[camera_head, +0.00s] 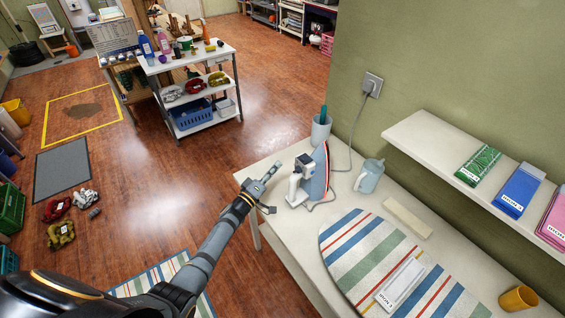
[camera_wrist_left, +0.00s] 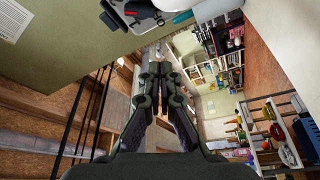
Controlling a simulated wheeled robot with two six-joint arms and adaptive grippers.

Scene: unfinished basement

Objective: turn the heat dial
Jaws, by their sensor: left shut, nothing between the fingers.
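I cannot make out the heat dial clearly at this size. My left gripper (camera_head: 270,178) is just left of the iron, over the table's left edge, apart from it. In the left wrist view my left gripper (camera_wrist_left: 160,68) has its fingers shut together with nothing between them. My right gripper is in neither view.
A striped ironing pad (camera_head: 345,240) covers the table's near part. A wall shelf (camera_head: 420,135) overhangs the right side.

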